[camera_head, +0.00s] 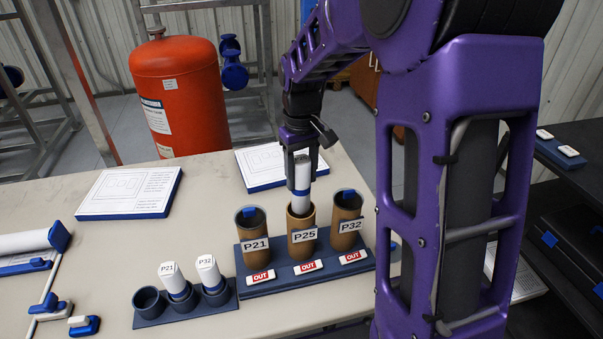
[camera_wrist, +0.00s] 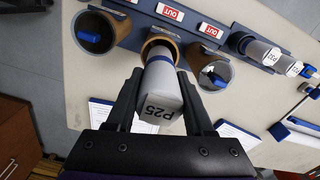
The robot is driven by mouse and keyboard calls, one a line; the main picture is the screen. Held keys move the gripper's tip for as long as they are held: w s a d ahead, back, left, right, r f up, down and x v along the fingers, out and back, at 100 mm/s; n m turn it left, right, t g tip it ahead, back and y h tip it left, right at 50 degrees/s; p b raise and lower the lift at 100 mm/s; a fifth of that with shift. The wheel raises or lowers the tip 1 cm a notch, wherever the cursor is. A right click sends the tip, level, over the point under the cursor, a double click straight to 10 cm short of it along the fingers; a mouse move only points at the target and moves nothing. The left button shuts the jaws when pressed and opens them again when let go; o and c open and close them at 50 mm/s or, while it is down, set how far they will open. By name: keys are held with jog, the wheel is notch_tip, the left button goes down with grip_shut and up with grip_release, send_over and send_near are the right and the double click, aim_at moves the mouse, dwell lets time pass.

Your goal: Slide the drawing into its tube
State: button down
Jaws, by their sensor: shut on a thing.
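My gripper (camera_head: 299,160) is shut on the rolled drawing P25 (camera_head: 301,180), a white roll with a blue band. The roll stands upright, its lower end inside the mouth of the brown tube P25 (camera_head: 302,220). How deep it reaches is hidden. In the wrist view the drawing (camera_wrist: 160,85) lies between the fingers, its P25 label facing the camera, with the tube rim (camera_wrist: 161,42) around its far end. An OUT tag (camera_head: 308,267) sits on the rack in front of this tube.
Tubes P21 (camera_head: 253,258) and P32 (camera_head: 347,236) flank it in the blue rack (camera_head: 262,288). White rolls P21 (camera_head: 171,275) and P32 (camera_head: 206,268) stand in a holder (camera_head: 146,319) with an empty left socket. Flat sheets (camera_head: 128,190) lie behind. An orange tank (camera_head: 182,95) stands beyond the table.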

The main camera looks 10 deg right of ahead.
aim_at(302, 200)
jog(key=shift+f+b, duration=2.35)
jog(key=shift+f, duration=1.55)
dwell(1.3)
grip_release()
dwell(0.3)
jog(key=shift+r, duration=0.2)
jog(key=shift+r+p, duration=2.85)
jog(key=shift+r, duration=0.5)
